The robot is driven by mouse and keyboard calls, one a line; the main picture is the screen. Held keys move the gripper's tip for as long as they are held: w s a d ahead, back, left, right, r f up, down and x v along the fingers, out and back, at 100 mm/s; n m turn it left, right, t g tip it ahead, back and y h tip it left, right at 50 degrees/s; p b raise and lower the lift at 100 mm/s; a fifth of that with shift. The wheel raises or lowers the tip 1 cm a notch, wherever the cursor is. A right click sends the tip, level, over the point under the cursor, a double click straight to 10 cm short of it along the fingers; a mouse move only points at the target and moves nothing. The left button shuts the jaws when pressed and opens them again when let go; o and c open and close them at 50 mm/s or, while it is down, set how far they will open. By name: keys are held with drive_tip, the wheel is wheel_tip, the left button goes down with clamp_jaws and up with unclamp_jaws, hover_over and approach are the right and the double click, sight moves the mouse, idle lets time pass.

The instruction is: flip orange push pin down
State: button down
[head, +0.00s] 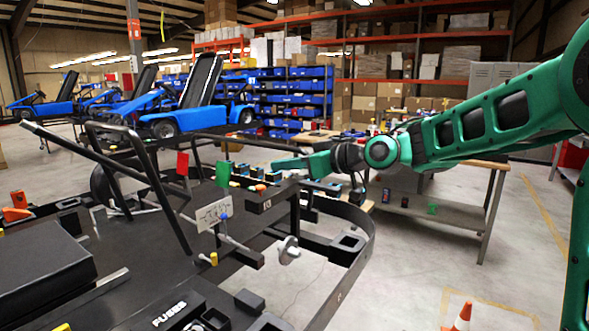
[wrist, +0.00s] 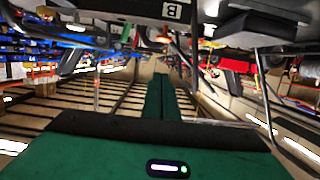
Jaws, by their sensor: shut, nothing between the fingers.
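My green gripper (head: 280,163) reaches in from the right in the head view, its fingers together and empty. It also shows in the wrist view (wrist: 160,80), the two fingers side by side. A small orange piece (head: 260,187), which looks like the orange push pin, sits on a black block on the kart frame. In the head view it lies just below and left of the fingertips, with a gap in the picture. Whether it is up or down is too small to tell. A small orange-red spot in the wrist view (wrist: 163,38) cannot be identified surely.
The black kart frame (head: 355,270) carries red (head: 182,163) and green (head: 223,173) tabs, and a larger orange part (head: 15,213) at far left. A workbench (head: 440,213) stands behind my arm. An orange cone (head: 459,318) stands at lower right. Open floor lies right.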

sight(261, 193)
drive_tip(key=w+a+f, duration=0.3)
drive_tip(key=f, duration=0.2)
drive_tip(key=shift+a, duration=0.4)
drive_tip(key=shift+f, duration=0.1)
